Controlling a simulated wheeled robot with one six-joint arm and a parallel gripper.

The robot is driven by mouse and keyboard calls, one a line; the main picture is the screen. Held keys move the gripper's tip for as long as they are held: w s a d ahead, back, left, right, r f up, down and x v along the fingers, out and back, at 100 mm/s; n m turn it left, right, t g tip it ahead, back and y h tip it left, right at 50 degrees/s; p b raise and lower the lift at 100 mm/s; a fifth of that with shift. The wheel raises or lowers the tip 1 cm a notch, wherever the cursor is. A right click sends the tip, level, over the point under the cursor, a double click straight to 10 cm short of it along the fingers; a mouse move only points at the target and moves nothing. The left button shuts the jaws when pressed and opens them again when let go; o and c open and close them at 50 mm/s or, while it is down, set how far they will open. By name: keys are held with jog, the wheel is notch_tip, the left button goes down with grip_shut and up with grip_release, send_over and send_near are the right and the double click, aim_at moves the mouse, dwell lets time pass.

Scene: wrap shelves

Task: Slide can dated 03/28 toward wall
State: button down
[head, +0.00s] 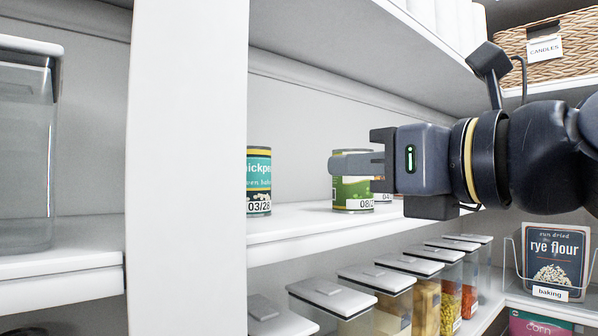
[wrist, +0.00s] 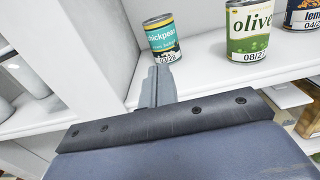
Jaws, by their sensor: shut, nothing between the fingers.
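The can dated 03/28 (head: 259,181) is a teal and black chickpeas can with a yellow rim. It stands upright on the white shelf (head: 300,229), close to the white upright panel (head: 187,170) at its left. It also shows in the wrist view (wrist: 161,40). My gripper (head: 335,163) is shut and empty, its fingers pointing left toward this can. In the head view there is a gap between fingertips and can. In the wrist view the fingertips (wrist: 157,69) appear just below the can's base; contact cannot be told.
A green olives can (wrist: 248,30), date starting 08/2, stands right of the chickpeas can, partly behind my gripper in the head view. A third can (wrist: 302,14) stands farther right. Lidded clear containers (head: 413,262) fill the shelf below. An upper shelf (head: 370,40) hangs overhead.

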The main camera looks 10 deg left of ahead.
aim_at(260, 167)
jog(key=p+x, duration=0.3)
jog(key=x, duration=1.1)
jog(key=shift+r+p, duration=0.15)
jog(key=shift+p, duration=0.35)
